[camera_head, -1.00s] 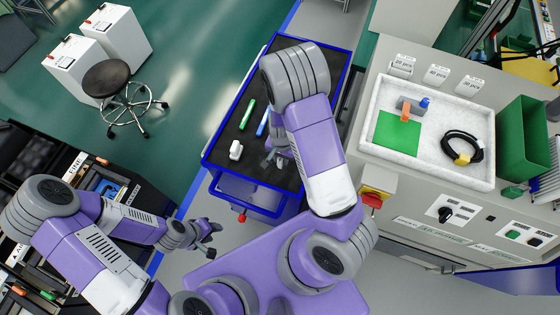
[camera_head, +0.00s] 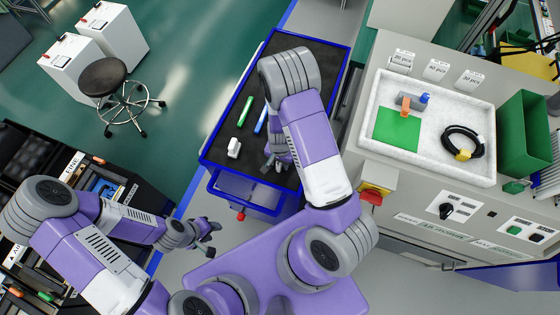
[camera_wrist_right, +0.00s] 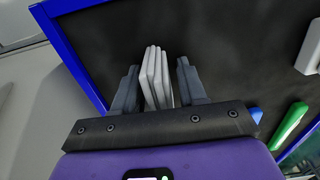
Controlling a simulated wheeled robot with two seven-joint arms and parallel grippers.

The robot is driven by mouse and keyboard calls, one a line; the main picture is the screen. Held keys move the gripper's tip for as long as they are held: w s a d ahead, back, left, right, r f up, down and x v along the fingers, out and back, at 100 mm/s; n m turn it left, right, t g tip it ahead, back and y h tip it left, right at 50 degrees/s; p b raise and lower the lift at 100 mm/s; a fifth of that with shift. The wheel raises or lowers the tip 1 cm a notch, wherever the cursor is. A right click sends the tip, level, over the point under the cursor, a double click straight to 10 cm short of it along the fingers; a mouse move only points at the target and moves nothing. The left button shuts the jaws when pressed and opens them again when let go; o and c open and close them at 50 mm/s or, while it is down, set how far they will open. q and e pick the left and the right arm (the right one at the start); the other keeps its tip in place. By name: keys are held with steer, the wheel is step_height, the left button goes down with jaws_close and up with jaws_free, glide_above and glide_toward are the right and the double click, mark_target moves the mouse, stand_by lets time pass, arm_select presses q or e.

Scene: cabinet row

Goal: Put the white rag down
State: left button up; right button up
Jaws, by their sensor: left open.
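The white rag (camera_wrist_right: 155,78) shows in the right wrist view as a folded, layered white strip between the two fingers of my right gripper (camera_wrist_right: 157,86). Narrow dark gaps show on both sides of it, so the fingers look apart from it. Behind it is the dark top of the blue-edged cart (camera_wrist_right: 235,40). In the head view my right gripper (camera_head: 272,163) is low over the cart's near part; I cannot make out the rag there. My left gripper (camera_head: 211,238) is open and empty, left of the cart's near end.
On the cart lie a green tool (camera_head: 244,112), a blue tool (camera_head: 261,122) partly behind my right arm, and a small white object (camera_head: 233,148). A bench with a white tray (camera_head: 375,140) stands at the right.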

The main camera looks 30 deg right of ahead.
steer(key=shift+o, duration=0.6)
steer(key=shift+r, duration=0.1)
